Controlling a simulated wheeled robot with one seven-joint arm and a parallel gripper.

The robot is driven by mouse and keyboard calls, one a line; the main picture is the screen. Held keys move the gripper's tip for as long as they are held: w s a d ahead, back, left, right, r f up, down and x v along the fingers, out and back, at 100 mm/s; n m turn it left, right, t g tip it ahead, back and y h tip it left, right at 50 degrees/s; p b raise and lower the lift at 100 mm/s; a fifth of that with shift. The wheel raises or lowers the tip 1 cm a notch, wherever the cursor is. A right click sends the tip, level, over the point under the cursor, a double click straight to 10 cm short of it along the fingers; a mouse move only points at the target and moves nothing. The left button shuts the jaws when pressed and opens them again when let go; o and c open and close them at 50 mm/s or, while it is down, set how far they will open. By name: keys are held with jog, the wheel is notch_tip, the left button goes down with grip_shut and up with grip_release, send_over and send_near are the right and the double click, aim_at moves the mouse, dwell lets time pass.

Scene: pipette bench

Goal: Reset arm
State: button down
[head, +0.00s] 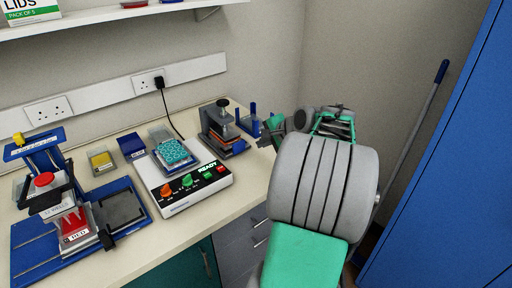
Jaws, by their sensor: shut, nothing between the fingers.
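My arm reaches up from the bottom right of the head view, with grey and green links filling much of the right middle. My gripper (266,139) is at the far end of the arm, near the right end of the bench (120,262). It is small and partly hidden by my own arm links. It is shut and holds nothing. It appears close to a blue upright holder (252,121), but I cannot tell whether they touch.
A white control box (186,200) with a teal well plate (173,152) stands mid-bench. A press (222,128) is beside it. A blue-framed pipetting rig (52,178) is at left. A shelf (100,16) hangs above. A blue cabinet (445,190) stands at right.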

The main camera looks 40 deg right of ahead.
jog(key=s+a+f+n+g, duration=0.3)
jog(key=s+f+n+g, duration=0.1)
jog(key=s+f, duration=0.4)
jog(key=s+a+f+n+g, duration=0.3)
jog(key=s+a+f+n, duration=0.15)
jog(key=s, duration=0.55)
jog(key=w+a+r+n, duration=0.1)
jog(key=a+r+n, duration=0.1)
jog(key=a, duration=0.7)
jog(key=w+a+r+n, duration=0.2)
jog(key=a+n, duration=0.3)
jog(key=a, duration=0.4)
jog(key=w+a+r+n+t, duration=0.1)
jog(key=a+r+n, duration=0.1)
jog(key=a, duration=0.7)
jog(key=shift+w+r+n, duration=0.2)
jog(key=shift+r+n, duration=0.15)
jog(key=shift+n, duration=0.3)
